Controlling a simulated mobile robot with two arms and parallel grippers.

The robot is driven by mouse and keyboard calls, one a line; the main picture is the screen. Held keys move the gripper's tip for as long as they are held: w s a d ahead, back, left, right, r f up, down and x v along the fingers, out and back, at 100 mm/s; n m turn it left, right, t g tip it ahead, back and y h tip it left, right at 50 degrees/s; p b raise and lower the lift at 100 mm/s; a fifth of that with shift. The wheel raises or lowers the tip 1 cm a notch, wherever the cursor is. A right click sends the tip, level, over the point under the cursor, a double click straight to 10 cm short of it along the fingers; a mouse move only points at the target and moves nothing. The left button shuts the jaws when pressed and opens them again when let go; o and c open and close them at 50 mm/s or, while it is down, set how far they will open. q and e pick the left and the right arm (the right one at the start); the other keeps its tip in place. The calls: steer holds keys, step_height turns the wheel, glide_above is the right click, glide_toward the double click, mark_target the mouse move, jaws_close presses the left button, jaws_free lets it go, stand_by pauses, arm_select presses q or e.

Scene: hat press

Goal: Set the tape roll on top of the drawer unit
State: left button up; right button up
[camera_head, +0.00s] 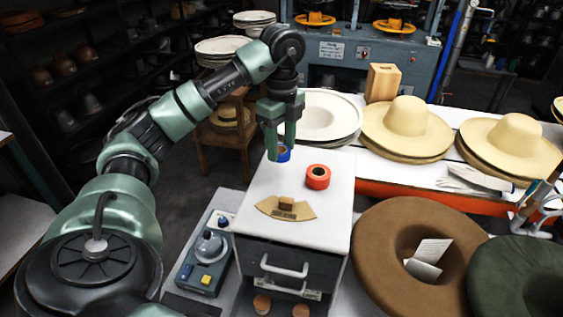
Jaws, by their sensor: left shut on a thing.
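The drawer unit (327,222) stands in the middle, with a white top and a dark front with light handles. My left gripper (281,150) points down over the far left part of this top. It is shut on a blue roll (285,156), which looks like a tape roll and is partly hidden by the fingers. I cannot tell whether the blue roll touches the top. An orange-red tape roll (318,177) lies flat on the top, just right of the blue one. My right gripper is not in view.
A fan-shaped tan piece with a small wooden block (286,204) lies on the drawer unit's top. A grey device with knobs (207,249) stands to its left. The top's right front is clear.

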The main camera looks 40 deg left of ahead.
mark_target(281, 173)
arm_select(q)
steer(key=shift+f, duration=0.7)
step_height(281, 173, down, 3)
steer(key=shift+f+p, duration=0.1)
steer(key=shift+p, duration=0.25)
steer(key=shift+f, duration=0.2)
steer(key=shift+f, duration=0.2)
steer(key=o, duration=1.3)
steer(key=shift+r, duration=0.15)
